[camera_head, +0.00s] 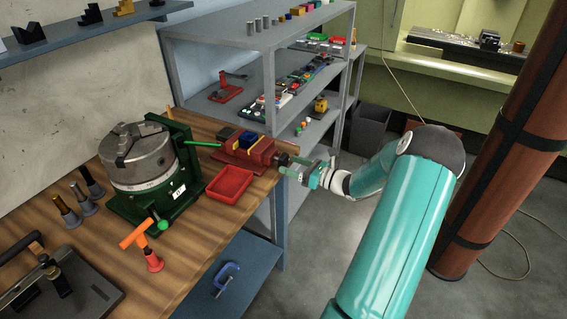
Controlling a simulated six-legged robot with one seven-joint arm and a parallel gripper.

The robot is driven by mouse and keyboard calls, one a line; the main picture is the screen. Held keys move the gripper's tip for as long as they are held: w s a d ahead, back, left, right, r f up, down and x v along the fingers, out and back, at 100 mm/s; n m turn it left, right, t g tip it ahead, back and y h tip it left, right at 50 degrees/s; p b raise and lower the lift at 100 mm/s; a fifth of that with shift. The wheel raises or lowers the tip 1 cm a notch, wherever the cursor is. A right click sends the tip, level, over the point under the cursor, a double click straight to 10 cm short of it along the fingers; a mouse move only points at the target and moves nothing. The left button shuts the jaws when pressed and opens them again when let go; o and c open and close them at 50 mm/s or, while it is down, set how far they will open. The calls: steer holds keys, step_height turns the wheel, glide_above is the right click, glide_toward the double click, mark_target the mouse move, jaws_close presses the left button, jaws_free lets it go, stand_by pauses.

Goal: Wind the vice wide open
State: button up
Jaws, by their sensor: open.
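A red bench vice (245,152) sits near the right end of the wooden bench top. Dark jaws show on its upper side, with a blue piece between or beside them; I cannot tell how wide the jaws stand. A dark screw end (283,159) sticks out of the vice's right side toward my gripper. My gripper (290,170) is open, at the end of my teal arm, just off the bench's right edge. Its fingers are at the screw end; whether they touch it or its handle I cannot tell.
A red tray (230,184) lies in front of the vice. A green-based rotary chuck (140,160) stands to its left. An orange T-handled tool (150,254) stands at the bench's front. Grey shelving (265,85) rises behind.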

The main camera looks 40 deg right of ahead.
mark_target(286, 163)
steer(key=shift+x, duration=1.8)
steer(key=shift+c, duration=0.4)
steer(key=c, duration=0.9)
